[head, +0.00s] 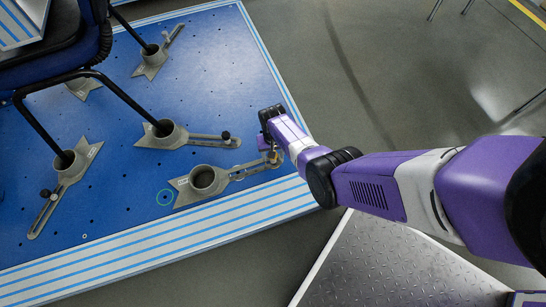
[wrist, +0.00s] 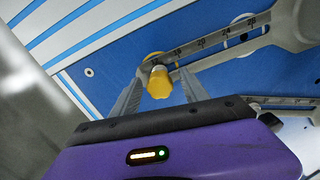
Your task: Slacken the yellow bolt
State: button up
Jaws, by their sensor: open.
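The yellow bolt (wrist: 159,82) stands at the end of a slotted grey clamp arm (wrist: 205,42) in the wrist view. My gripper (wrist: 160,75) is open, with one finger on each side of the bolt; I cannot tell whether either finger touches it. In the head view my gripper (head: 272,152) is over the right end of the slotted arm of an empty grey cup clamp (head: 203,180). The bolt is mostly hidden there by my gripper.
Several similar clamps stand on the blue perforated platform (head: 110,185); one nearby has a black knob (head: 226,135). Chair legs (head: 130,100) rise from clamps at the left. A striped edge (head: 150,240) borders the platform. Grey floor (head: 390,70) lies open beyond.

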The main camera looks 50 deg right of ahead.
jog(key=c, duration=0.7)
jog(key=shift+n, duration=0.7)
jog(key=shift+c, duration=0.2)
jog(key=shift+n, duration=0.7)
jog(key=shift+n, duration=0.7)
jog(key=o, duration=0.7)
jog(key=shift+o, duration=0.2)
